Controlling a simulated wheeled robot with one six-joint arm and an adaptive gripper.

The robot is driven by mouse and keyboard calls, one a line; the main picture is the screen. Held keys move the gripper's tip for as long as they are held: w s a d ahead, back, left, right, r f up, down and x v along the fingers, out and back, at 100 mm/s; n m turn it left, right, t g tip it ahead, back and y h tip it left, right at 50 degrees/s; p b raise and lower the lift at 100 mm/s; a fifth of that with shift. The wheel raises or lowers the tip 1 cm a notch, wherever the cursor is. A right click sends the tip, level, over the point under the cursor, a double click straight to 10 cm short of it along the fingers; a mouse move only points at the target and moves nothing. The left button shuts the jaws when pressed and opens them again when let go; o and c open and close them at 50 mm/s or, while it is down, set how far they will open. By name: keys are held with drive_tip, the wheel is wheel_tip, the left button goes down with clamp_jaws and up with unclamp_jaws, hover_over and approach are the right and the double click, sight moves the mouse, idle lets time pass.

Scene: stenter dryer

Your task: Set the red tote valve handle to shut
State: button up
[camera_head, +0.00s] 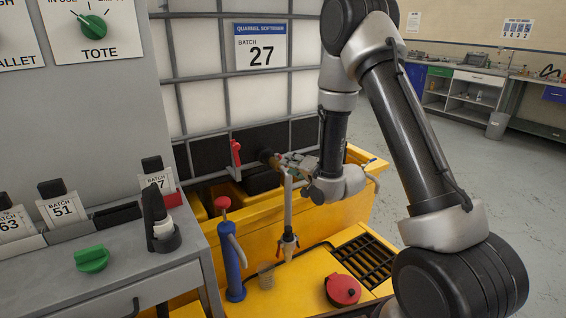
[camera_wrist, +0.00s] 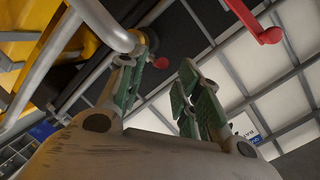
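The red tote valve handle (camera_head: 235,152) stands upright in front of the black band low on the caged tote, left of the dark valve outlet (camera_head: 268,158). In the wrist view a red lever (camera_wrist: 256,22) shows at the top right, outside the fingers. My gripper (camera_head: 290,162) is just right of the outlet, by the top of a grey pipe, with the handle beyond it to the left. In the wrist view my gripper (camera_wrist: 160,82) has its green-padded fingers apart with nothing held between them. I cannot tell whether the left finger touches the pipe.
The grey pipe (camera_head: 288,210) rises from the yellow bund (camera_head: 325,212) close to my gripper. A blue hand pump (camera_head: 231,262) with a red knob and a red-lidded can (camera_head: 342,290) stand in front. A grey bench (camera_head: 140,262) is at left. Open floor lies at right.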

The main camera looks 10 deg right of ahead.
drive_tip(key=x, duration=0.5)
drive_tip(key=shift+w, duration=0.2)
clamp_jaws()
